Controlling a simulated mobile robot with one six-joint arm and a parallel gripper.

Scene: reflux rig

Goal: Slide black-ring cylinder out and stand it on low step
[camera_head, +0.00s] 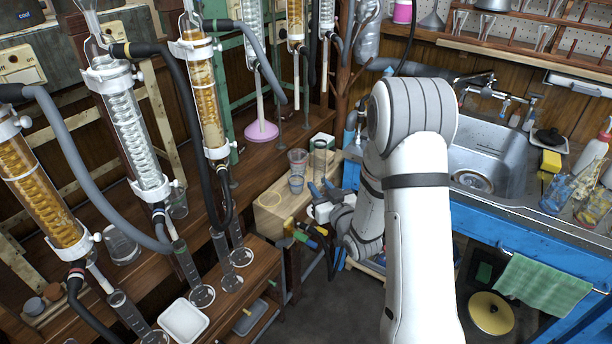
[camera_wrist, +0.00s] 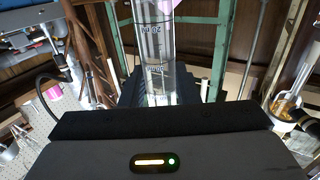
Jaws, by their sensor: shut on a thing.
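My gripper (camera_head: 321,190) is shut on a clear graduated cylinder, which stands between its fingers in the wrist view (camera_wrist: 157,45). A pale wooden step (camera_head: 268,222) lies just left of and below my gripper. Several other graduated cylinders (camera_head: 187,265) stand on the dark wooden bench at the lower left. I cannot tell whether the held cylinder touches anything below.
A clear cup (camera_head: 297,172) stands close to the left of the held cylinder. Glass condensers with hoses (camera_head: 125,125) fill the left. A blue sink counter (camera_head: 520,215) stands at the right.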

